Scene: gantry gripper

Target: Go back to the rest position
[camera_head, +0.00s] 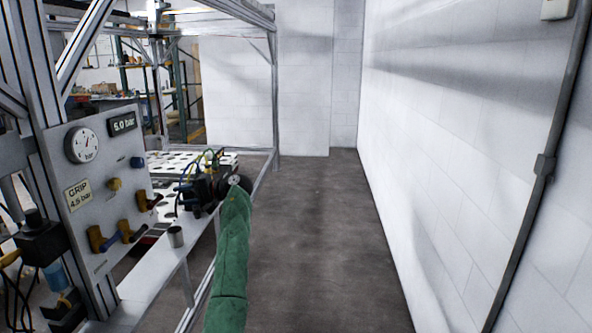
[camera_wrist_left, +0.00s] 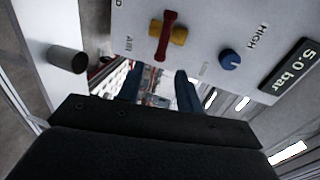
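My left arm, in a green sleeve, reaches up from the bottom middle of the head view. My left gripper (camera_head: 187,195) is at its far end, a dark shape with wires, beside the valve panel (camera_head: 95,165). In the left wrist view the two dark blue fingers (camera_wrist_left: 160,90) stand apart with nothing visible held between them. They lie just below the panel's edge in that picture. The panel there shows a yellow valve with a red lever (camera_wrist_left: 166,35), a blue knob (camera_wrist_left: 229,60) and a 5.0 bar display (camera_wrist_left: 291,70). My right gripper is out of view.
A grey metal cup (camera_head: 175,237) stands on the pale ledge (camera_head: 150,280) below the panel. An aluminium frame (camera_head: 275,100) encloses a table with a perforated top (camera_head: 165,160). A white block wall (camera_head: 470,150) runs along the right. The dark floor (camera_head: 320,230) between is clear.

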